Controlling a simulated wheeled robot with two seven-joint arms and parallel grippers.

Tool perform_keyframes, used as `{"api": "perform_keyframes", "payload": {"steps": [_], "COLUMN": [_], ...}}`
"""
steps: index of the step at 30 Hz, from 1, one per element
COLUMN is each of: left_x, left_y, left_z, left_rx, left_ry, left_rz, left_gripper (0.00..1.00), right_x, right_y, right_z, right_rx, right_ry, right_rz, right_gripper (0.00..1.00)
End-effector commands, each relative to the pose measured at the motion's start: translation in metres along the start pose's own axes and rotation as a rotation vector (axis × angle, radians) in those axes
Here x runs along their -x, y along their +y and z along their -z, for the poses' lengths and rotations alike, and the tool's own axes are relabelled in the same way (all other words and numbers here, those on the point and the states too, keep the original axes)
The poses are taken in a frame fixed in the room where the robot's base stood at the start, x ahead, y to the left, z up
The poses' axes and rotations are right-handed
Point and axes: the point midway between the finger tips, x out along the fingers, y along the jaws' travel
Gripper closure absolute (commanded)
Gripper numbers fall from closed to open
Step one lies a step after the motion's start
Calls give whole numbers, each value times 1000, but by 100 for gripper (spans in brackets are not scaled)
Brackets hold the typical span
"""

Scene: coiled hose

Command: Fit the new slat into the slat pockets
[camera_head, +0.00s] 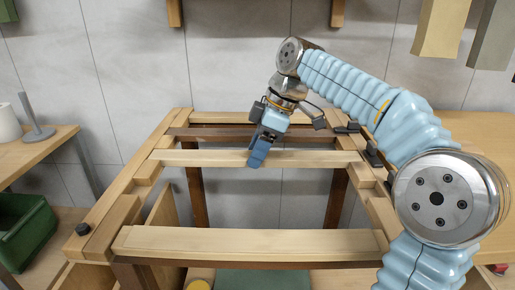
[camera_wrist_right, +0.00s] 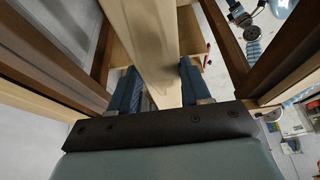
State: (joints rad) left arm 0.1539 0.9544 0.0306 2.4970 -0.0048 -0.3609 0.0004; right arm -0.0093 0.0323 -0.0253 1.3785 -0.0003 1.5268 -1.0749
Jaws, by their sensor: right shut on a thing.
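The pale slat (camera_head: 210,158) lies across the middle of the wooden frame (camera_head: 116,198) in the head view, its ends at the side rails. My right gripper (camera_head: 258,158) is shut on this slat near its middle, from above. In the right wrist view the slat (camera_wrist_right: 146,45) runs between the two blue fingers of the gripper (camera_wrist_right: 158,92). Whether the slat's ends are seated in the pockets I cannot tell. My left gripper is not in view.
Another pale slat (camera_head: 250,243) crosses the front of the frame. A dark crossbar (camera_head: 215,133) runs behind the held slat. Black clamps (camera_head: 372,153) sit along the right rail. A green bin (camera_head: 22,230) and a side table (camera_head: 40,150) stand at the left.

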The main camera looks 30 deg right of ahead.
Motion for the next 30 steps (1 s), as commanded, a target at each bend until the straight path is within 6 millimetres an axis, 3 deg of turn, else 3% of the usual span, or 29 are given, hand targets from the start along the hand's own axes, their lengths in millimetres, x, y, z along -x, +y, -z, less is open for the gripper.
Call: {"api": "perform_keyframes", "payload": {"steps": [1,6,17,20,30], "left_x": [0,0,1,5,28], "left_y": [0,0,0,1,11], "left_z": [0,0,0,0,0], "left_rx": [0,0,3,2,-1], "left_ry": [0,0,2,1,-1], "left_rz": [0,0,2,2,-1], "left_gripper": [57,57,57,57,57], "right_x": [0,0,4,19,103], "right_y": [0,0,0,1,1], "right_z": [0,0,0,1,2], "right_rx": [0,0,0,-1,-1], "right_ry": [1,1,0,1,2], "right_rz": [-1,-1,-1,-3,-3], "right_gripper": [50,24,23,23,23]}}
